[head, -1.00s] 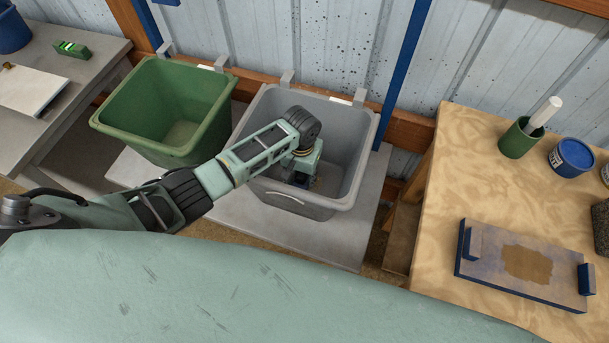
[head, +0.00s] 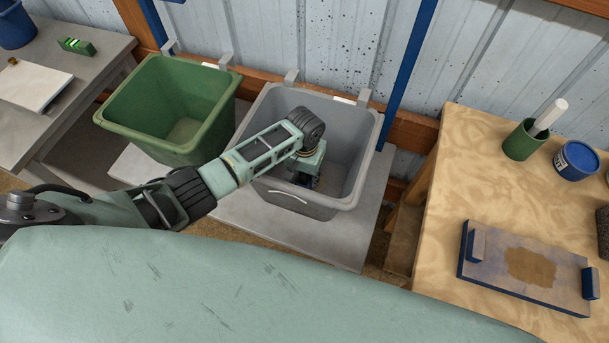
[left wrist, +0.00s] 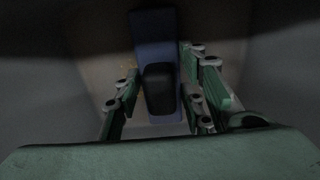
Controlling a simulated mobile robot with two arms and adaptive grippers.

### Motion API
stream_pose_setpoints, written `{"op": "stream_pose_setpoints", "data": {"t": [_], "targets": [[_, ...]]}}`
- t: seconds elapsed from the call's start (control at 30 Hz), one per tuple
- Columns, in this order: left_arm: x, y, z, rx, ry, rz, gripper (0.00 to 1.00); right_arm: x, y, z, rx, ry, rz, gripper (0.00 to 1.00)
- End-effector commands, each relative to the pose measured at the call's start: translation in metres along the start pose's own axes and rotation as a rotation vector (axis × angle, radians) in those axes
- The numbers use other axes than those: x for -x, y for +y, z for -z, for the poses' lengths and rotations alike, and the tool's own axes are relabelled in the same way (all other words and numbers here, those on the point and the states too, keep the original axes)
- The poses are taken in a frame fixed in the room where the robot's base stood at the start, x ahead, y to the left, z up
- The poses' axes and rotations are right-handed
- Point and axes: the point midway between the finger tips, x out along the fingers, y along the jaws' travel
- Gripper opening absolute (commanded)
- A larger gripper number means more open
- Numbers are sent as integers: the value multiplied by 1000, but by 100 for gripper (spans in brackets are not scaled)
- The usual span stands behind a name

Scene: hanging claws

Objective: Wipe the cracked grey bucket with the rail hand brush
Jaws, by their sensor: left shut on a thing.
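The grey bucket (head: 358,150) hangs by hooks from the wooden rail, with a pale curved mark on its front outer wall. My left arm reaches over its front rim, and my left gripper (head: 303,181) is down inside the bucket. In the left wrist view, the left gripper (left wrist: 160,90) is shut on the hand brush (left wrist: 155,38), which has a long blue body and a black grip between the green fingers. The brush's underside is hidden, so I cannot tell whether it touches the bucket floor. My right gripper is not in view.
A green bucket (head: 190,95) hangs to the left. A wooden table (head: 440,185) at right holds a blue-edged board (head: 490,265), a green cup (head: 522,141) and a blue tin (head: 573,159). A grey bench (head: 95,88) stands at far left.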

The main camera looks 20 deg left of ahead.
Motion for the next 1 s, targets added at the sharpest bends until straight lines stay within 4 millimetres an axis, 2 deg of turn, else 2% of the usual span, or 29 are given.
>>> {"op": "stream_pose_setpoints", "data": {"t": [0.7, 1.0], "targets": [[0, 31, 0, -1, 1, 0, 13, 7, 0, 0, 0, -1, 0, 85], [1, 20, 0, 2, -1, 1, 13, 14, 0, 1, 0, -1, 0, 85]]}}
